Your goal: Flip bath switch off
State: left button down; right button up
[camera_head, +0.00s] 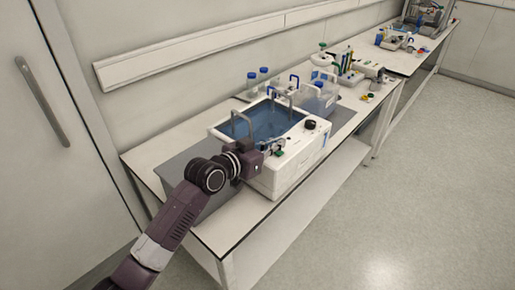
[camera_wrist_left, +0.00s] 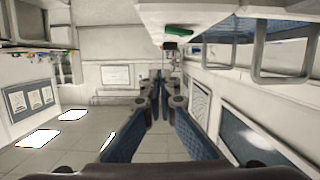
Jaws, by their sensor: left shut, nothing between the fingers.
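The white water bath (camera_head: 287,176) stands on the bench, with blue water in its open basin. A green switch (camera_head: 279,153) sits on its front top ledge, and a black knob (camera_head: 310,125) is further right on that ledge. My left gripper (camera_head: 270,146) is at the ledge, close beside the green switch; contact cannot be told. In the left wrist view, the shut, empty fingers (camera_wrist_left: 158,90) point ahead, with the green switch (camera_wrist_left: 180,32) above them and the black knob (camera_wrist_left: 170,46) just below it. Whether the switch is on or off cannot be told. My right gripper is not in view.
Metal handles (camera_head: 240,124) rise from the basin. Blue-capped bottles (camera_head: 252,84) stand behind the bath, and a clear container (camera_head: 318,98) stands behind its right end. More equipment crowds the far bench (camera_head: 408,62). The floor (camera_head: 415,180) at the right is free.

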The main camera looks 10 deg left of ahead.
pick_arm(q)
jog(key=b+v, duration=0.1)
jog(key=v, duration=0.8)
jog(key=shift+s+f, duration=0.2)
jog(key=shift+s, duration=0.15)
